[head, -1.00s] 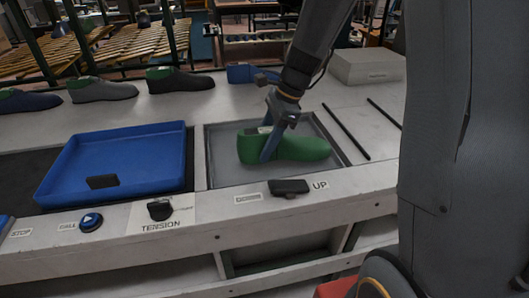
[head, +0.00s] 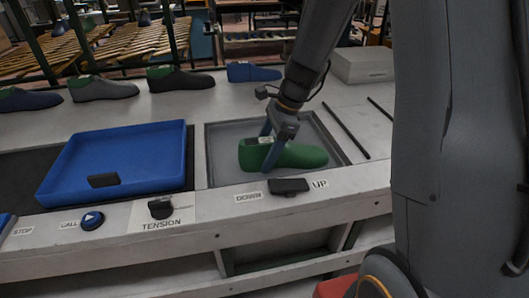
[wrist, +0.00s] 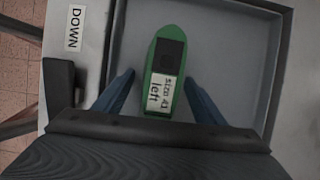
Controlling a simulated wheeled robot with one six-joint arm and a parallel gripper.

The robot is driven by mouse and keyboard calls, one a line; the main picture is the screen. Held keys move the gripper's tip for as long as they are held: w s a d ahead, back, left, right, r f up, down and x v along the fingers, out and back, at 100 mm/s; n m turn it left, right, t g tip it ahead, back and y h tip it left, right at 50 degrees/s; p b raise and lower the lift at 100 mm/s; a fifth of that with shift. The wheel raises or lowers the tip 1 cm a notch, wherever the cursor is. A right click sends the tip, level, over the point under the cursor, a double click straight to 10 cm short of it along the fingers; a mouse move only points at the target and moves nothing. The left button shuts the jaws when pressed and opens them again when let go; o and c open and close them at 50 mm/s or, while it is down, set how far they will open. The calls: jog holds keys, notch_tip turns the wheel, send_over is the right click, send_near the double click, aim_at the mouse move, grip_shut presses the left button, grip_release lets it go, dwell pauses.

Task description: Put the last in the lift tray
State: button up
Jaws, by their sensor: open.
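The green last (head: 290,155) lies in the grey lift tray (head: 222,172), toe to the right in the head view. In the wrist view the last (wrist: 172,45) has a label reading "size 41 left" and sits inside the tray (wrist: 232,60). My gripper (head: 266,150) is around the heel end of the last in the head view. In the wrist view its two blue fingers (wrist: 160,92) stand apart on either side of the last, with gaps between them and it.
A blue tray (head: 60,180) lies left of the lift tray. A black switch (head: 289,186) between the DOWN and UP labels, a tension knob (head: 161,208) and a call button (head: 92,220) line the front edge. Several other lasts stand behind, including a blue one (head: 253,72).

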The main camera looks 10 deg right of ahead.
jog(key=b+v, duration=0.1)
jog(key=v, duration=1.1)
